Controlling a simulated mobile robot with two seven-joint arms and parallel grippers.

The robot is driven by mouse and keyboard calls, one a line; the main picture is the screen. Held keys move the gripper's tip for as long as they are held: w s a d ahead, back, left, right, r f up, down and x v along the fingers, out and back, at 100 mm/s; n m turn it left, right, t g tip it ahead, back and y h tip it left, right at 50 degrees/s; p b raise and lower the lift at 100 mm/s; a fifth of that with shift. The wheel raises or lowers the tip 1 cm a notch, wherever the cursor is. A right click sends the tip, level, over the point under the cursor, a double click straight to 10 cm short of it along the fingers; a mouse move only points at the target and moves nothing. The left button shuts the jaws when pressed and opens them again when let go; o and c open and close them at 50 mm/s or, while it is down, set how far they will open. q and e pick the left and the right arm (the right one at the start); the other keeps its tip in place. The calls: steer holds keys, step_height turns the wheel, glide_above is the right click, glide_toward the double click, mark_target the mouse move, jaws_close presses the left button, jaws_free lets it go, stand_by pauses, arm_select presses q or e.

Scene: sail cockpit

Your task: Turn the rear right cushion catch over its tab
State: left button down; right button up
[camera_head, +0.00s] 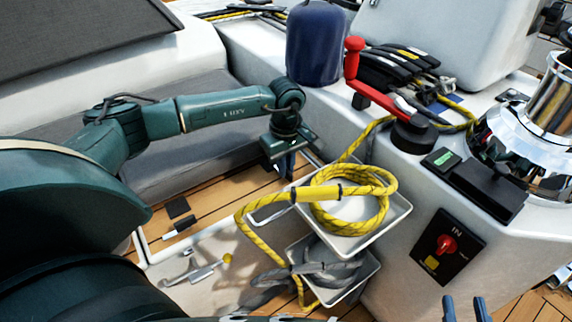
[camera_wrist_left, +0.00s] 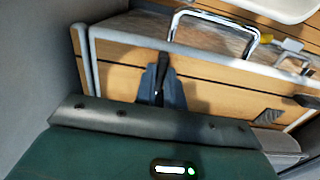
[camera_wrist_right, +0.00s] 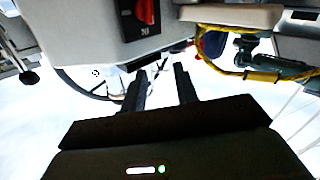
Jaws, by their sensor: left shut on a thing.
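My left gripper (camera_head: 286,168) points down beside the grey bench, above the wooden slats. In the left wrist view its blue-grey fingers (camera_wrist_left: 161,88) are closed around a narrow dark upright piece (camera_wrist_left: 163,72). I cannot tell whether this piece is the rear right cushion catch; the fingers hide most of it, and no tab can be made out there. A flat black patch (camera_head: 177,207) and a small black-and-white fitting (camera_head: 179,228) lie on the slats to the left. My right gripper (camera_head: 465,309) is open and empty, low at the right; its parted fingers show in the right wrist view (camera_wrist_right: 161,90).
Trays (camera_head: 378,225) with a coiled yellow rope (camera_head: 326,205) stand right of my left gripper. A red-handled winch handle (camera_head: 354,62), a blue cylinder (camera_head: 315,42) and a chrome winch (camera_head: 535,125) sit on the coaming. A metal lever (camera_head: 200,272) lies at the front.

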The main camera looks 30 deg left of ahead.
arm_select(q)
steer(key=c, duration=1.5)
jaws_free()
arm_select(e)
steer(key=shift+f, duration=0.1)
arm_select(q)
step_height(320, 180, up, 13)
steer(key=p, duration=0.3)
steer(key=shift+r, duration=0.1)
arm_select(e)
steer(key=shift+s+d+m+g+h, duration=0.2)
steer(key=shift+d+m+g+h, duration=0.4)
steer(key=shift+g, duration=0.4)
steer(key=shift+a, duration=0.1)
